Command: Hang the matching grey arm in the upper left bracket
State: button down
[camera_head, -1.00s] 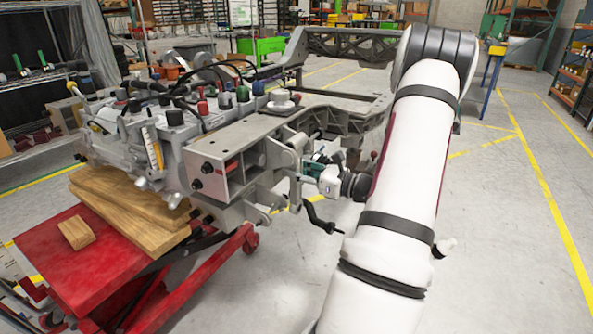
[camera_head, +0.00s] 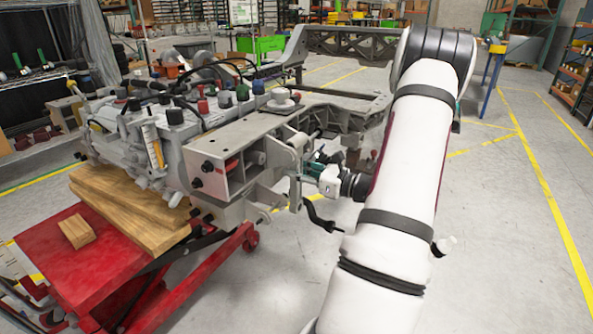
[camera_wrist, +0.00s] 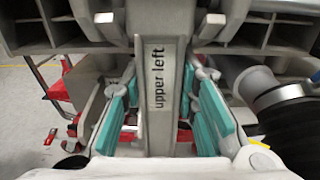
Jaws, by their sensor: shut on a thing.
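My gripper (camera_head: 318,166) is at the near right face of the chassis fixture (camera_head: 225,160). In the wrist view its teal-padded fingers (camera_wrist: 158,118) stand on both sides of a grey arm (camera_wrist: 160,60) printed "upper left". My gripper is shut on this arm. The arm's far end runs up to the grey chassis structure at the top of the wrist view. The upper left bracket cannot be told apart clearly there, and I cannot tell whether the arm sits in it. In the head view the grey arm blends with the grey metal.
A black curved handle (camera_head: 320,217) hangs just below my gripper. A red lift table (camera_head: 95,265) with wooden blocks (camera_head: 130,210) stands under the fixture at left. The floor to the right of my arm is open.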

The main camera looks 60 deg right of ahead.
jog(key=shift+f, duration=0.45)
jog(key=shift+f+b, duration=0.35)
jog(key=shift+b, duration=0.1)
jog(key=c, duration=1.2)
grip_release()
jog(key=shift+s, duration=0.1)
jog(key=s, duration=0.2)
jog(key=s+p, duration=0.1)
jog(key=s, duration=0.3)
jog(key=shift+s+d+p, duration=0.3)
jog(key=shift+s, duration=0.1)
